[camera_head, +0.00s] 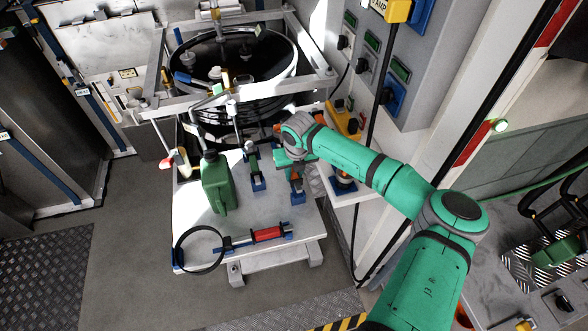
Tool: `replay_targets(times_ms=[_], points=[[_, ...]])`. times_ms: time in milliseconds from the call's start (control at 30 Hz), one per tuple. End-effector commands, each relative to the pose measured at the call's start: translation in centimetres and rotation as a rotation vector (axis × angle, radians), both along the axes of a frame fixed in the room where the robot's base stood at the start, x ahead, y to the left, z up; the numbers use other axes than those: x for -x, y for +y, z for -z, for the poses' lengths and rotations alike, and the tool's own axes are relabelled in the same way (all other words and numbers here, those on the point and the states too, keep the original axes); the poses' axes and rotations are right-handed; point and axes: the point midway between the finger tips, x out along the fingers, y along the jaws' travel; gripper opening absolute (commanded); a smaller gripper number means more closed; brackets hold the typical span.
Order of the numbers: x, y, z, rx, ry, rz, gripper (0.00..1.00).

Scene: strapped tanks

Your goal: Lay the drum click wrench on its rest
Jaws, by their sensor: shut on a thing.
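My gripper (296,164) is over the right part of the white worktable (190,226), pointing down. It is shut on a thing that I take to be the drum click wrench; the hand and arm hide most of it. Dark and orange parts (297,178) show just under the gripper. Below them is a blue block (298,197) on the tabletop, and a second blue block (259,185) stands to its left with a dark upright part. These blocks look like rests. I cannot tell whether the held thing touches them.
A black ring tool with a red handle (267,234) lies on blue supports along the table's front. A green jug (217,184) stands at left. A framed dark round tank (235,60) stands behind. A grey control cabinet (395,60) rises at right.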

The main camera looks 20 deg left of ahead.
Motion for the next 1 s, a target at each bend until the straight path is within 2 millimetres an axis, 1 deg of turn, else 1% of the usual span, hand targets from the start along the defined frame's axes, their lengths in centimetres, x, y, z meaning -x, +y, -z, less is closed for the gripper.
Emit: replay_targets(times_ms=[200,400,600,867,900,967,1000], points=[[-0.1,0.0,1.7,-0.001,-0.001,0.001,0.00],[0.0,0.0,2.9,-0.001,-0.001,0.000,0.00],[-0.1,0.0,3.3,-0.003,-0.002,0.001,0.00],[-0.1,0.0,3.4,-0.001,-0.002,0.001,0.00],[-0.1,0.0,3.4,-0.001,-0.002,0.001,0.26],[-0.1,0.0,3.4,-0.001,-0.002,0.001,0.40],[-0.1,0.0,3.4,-0.001,-0.002,0.001,0.43]])
